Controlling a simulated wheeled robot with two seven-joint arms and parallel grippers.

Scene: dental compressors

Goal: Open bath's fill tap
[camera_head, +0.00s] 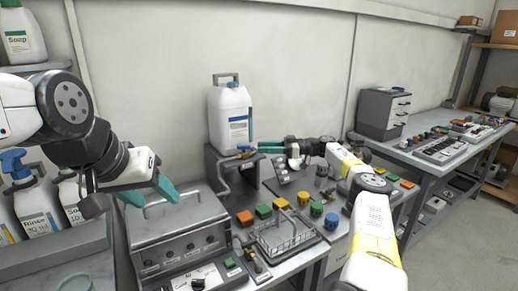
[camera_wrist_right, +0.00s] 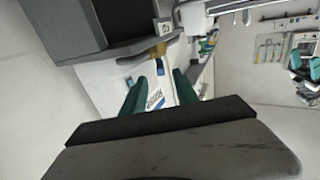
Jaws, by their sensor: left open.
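The tap with a blue lever (camera_head: 243,148) sits at the foot of a white jug (camera_head: 229,112) on a dark stand. In the right wrist view its brass body and blue lever (camera_wrist_right: 160,66) show just beyond the fingertips. My right gripper (camera_head: 259,147) is open, its teal fingers pointing at the tap; it also shows in the right wrist view (camera_wrist_right: 158,78). I cannot tell whether it touches the lever. The grey metal bath (camera_head: 180,245) with a handled lid and front knobs stands at lower left. My left gripper (camera_head: 148,193) is open and empty above the bath's lid.
Coloured blocks and round pots surround a wire rack (camera_head: 285,236) on the bench. White bottles (camera_head: 35,200) stand at the left. A grey drawer cabinet (camera_head: 384,112) stands behind my right arm, and a side bench (camera_head: 440,150) runs along the right.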

